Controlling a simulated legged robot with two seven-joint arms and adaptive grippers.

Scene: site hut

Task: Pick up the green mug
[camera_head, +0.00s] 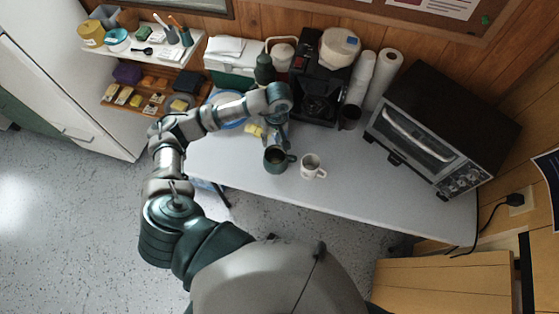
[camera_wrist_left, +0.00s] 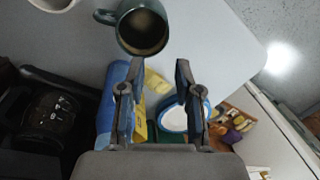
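The green mug (camera_head: 275,158) stands upright on the white table (camera_head: 235,165), its handle pointing right towards a white mug. In the left wrist view the green mug (camera_wrist_left: 142,28) is at the top, beyond my fingertips, with something brownish inside. My left gripper (camera_head: 279,132) is just behind the green mug in the head view. In the left wrist view its two fingers (camera_wrist_left: 158,75) are apart with nothing held between them. A gap shows between the fingertips and the mug in that view. My right gripper is not in view.
The white mug (camera_head: 313,166) stands close to the right of the green mug. A toaster oven (camera_head: 440,125) is at the right, a black coffee machine (camera_head: 318,88) behind. Yellow items (camera_head: 254,130) and a blue-rimmed plate (camera_head: 232,122) lie near my arm. The table front is clear.

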